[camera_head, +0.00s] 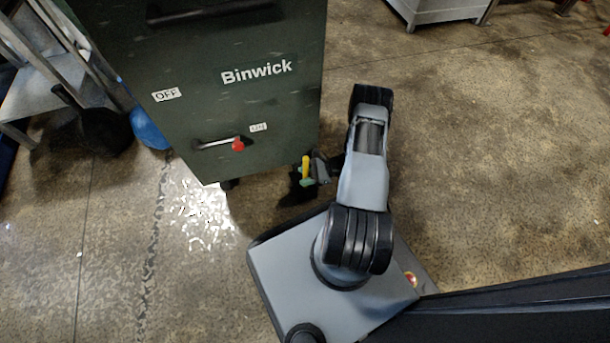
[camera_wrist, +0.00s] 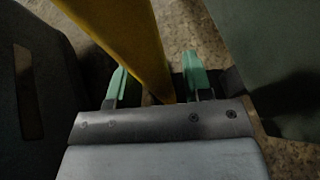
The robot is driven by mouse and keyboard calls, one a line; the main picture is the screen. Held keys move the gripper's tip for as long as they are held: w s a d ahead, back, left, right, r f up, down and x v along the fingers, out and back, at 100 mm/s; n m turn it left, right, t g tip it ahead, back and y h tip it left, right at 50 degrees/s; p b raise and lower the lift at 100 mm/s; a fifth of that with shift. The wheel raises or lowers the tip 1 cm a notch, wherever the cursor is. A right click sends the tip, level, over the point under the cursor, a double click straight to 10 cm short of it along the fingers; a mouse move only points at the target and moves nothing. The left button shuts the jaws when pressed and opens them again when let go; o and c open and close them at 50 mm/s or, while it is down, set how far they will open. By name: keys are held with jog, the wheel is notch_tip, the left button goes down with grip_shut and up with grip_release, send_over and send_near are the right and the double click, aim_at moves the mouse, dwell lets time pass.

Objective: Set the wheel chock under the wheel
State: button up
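My gripper (camera_head: 307,183) is low beside the bottom right corner of the dark green Binwick compactor (camera_head: 200,110). A yellow upright bar (camera_head: 305,165), seemingly the chock's handle, stands at its green fingertips. In the wrist view, the yellow bar (camera_wrist: 140,40) slants between the two green fingers of my gripper (camera_wrist: 160,85). The fingers are apart with the bar between them; I cannot tell whether both press on it. The chock's body is not clearly visible. A small dark wheel (camera_head: 228,184) shows under the compactor's lower front edge.
The compactor's front has a lever with a red knob (camera_head: 238,145) and OFF and ON labels. A metal frame (camera_head: 50,80) and a blue object (camera_head: 148,128) are at the left. A grey cabinet (camera_head: 440,10) stands at the back. The floor at right is clear.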

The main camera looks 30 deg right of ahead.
jog(key=shift+r, duration=0.25)
jog(key=p+v, duration=0.4)
jog(key=v, duration=0.8)
jog(key=shift+f, duration=0.15)
